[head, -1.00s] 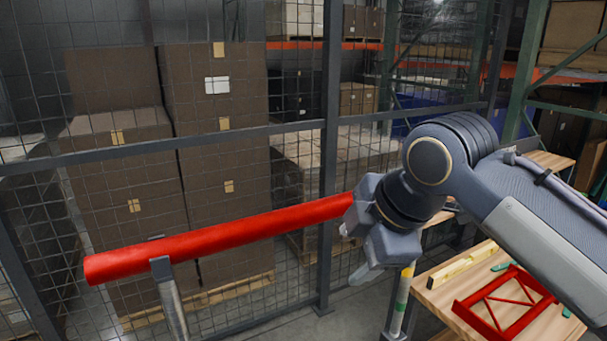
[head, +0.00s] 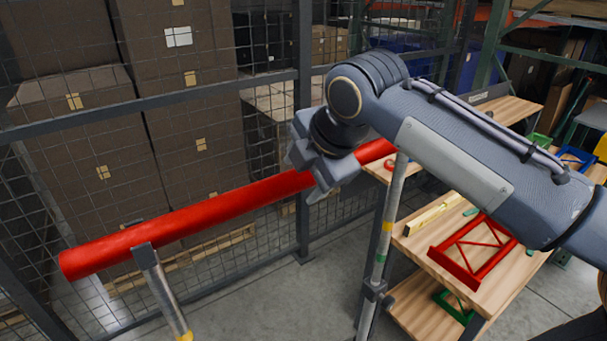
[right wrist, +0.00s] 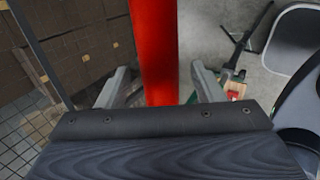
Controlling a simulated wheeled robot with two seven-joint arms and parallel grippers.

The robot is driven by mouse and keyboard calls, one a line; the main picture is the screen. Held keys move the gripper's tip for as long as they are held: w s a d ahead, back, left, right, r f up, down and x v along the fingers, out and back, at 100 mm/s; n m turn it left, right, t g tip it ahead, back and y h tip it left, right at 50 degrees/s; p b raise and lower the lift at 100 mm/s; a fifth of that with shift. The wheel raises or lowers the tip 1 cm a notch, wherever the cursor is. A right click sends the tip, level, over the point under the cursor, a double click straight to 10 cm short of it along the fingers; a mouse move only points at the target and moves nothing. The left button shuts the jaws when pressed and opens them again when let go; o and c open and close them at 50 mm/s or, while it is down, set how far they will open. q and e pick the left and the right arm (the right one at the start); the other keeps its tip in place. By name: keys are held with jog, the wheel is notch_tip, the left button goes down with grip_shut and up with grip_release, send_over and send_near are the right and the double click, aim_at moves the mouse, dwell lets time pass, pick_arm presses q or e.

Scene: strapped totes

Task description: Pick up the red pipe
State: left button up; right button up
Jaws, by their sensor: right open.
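The long red pipe (head: 200,214) lies across two grey stands in the head view, sloping up from lower left to upper right. My right gripper (head: 308,180) is at the pipe, right of its middle, and hides a short stretch of it. In the right wrist view the pipe (right wrist: 155,50) runs between the two spread fingers of the gripper (right wrist: 161,86), with gaps on both sides. The gripper is open and not closed on the pipe. My left gripper is not in view.
The left stand (head: 160,285) and right stand (head: 379,255) hold the pipe. A wire mesh fence with a dark rail (head: 190,95) stands behind, with stacked boxes (head: 60,110) beyond it. A wooden table (head: 411,245) with a red frame (head: 455,268) is at right.

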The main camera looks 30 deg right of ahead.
jog(key=c, duration=1.3)
grip_shut()
jog(key=shift+r, duration=0.15)
